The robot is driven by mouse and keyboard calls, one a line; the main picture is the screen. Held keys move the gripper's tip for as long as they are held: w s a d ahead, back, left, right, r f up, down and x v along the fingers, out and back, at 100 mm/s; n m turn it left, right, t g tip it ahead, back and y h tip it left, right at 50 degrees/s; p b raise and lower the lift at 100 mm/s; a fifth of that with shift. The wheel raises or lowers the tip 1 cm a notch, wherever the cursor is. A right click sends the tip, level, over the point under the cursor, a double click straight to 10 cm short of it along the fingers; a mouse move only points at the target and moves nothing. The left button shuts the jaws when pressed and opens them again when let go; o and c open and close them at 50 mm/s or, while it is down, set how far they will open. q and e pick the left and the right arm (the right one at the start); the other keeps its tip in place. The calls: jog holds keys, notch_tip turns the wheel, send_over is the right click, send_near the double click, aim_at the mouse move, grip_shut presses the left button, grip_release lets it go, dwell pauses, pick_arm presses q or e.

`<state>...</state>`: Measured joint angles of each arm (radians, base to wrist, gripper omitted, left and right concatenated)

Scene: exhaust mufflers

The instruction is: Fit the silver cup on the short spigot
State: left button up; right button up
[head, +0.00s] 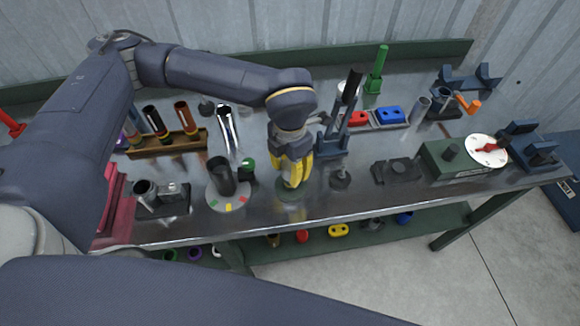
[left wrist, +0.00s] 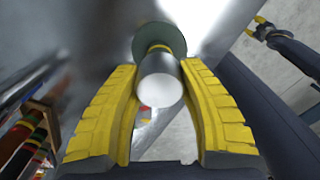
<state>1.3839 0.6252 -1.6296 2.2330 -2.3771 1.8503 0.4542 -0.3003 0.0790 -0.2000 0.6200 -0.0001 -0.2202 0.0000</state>
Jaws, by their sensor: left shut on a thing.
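My left gripper (head: 291,178) points down with its yellow fingers shut on the silver cup (left wrist: 161,86). In the left wrist view the cup's pale round end faces the camera between the two fingers. A round dark green base (head: 291,192) lies directly beneath the fingers on the bench; it also shows behind the cup in the left wrist view (left wrist: 160,33). The cup looks lined up over this base, with a narrow ring at its far end. The short spigot cannot be made out, and I cannot tell how far the cup sits on it. My right gripper (left wrist: 262,27) shows small in the left wrist view.
A round plate with coloured marks and a dark cup (head: 221,178) stands close left of the gripper. A small dark stand (head: 340,180) is close right. A blue-grey upright fixture (head: 335,140) rises behind. The bench front edge is near.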

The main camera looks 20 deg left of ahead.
pick_arm(q)
jog(key=shift+f, duration=0.75)
dwell(0.4)
jog(key=o, duration=1.2)
jog(key=shift+c, duration=0.2)
